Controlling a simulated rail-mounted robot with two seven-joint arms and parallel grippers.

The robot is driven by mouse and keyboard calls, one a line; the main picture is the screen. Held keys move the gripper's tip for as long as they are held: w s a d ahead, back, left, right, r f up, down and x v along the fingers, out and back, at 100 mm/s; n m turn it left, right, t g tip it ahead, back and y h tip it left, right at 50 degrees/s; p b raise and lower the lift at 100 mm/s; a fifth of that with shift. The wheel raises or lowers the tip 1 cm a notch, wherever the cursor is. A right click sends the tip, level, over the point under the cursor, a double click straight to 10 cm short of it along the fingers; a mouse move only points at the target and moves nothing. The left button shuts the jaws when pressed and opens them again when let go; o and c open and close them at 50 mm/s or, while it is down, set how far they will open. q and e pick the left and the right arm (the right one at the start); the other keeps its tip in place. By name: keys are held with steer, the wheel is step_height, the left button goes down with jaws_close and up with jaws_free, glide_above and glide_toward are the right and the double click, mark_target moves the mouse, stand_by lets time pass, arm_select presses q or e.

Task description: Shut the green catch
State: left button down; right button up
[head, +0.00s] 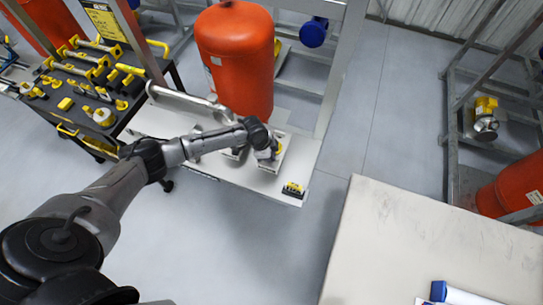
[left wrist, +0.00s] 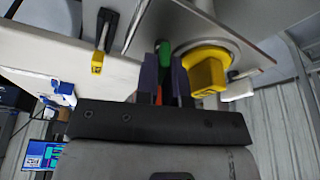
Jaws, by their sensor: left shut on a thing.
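The green catch (left wrist: 164,54) shows in the left wrist view as a small green tip between the fingers of my left gripper (left wrist: 166,75). The gripper is shut on it, and a finger covers part of it. A small orange-red piece (left wrist: 158,96) shows lower between the fingers. In the head view my left gripper (head: 268,153) is at the white skid plate, in front of the red tank, and the catch cannot be made out there. How far the catch is turned cannot be told. My right gripper is not in view.
A yellow block (left wrist: 208,74) on a round metal fitting is close beside the fingers. A red tank (head: 235,55) stands behind. A tool cart (head: 88,85) is at left, a pale table (head: 430,235) at lower right. A yellow-black piece (head: 293,189) sits on the plate's corner.

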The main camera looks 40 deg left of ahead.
arm_select(q)
steer(key=shift+r+n+p, duration=0.1)
steer(key=shift+n+p, duration=0.2)
steer(key=shift+p, duration=0.15)
steer(key=shift+n+t+y+p, duration=0.4)
steer(key=shift+n+p, duration=0.9)
steer(key=shift+p, duration=0.2)
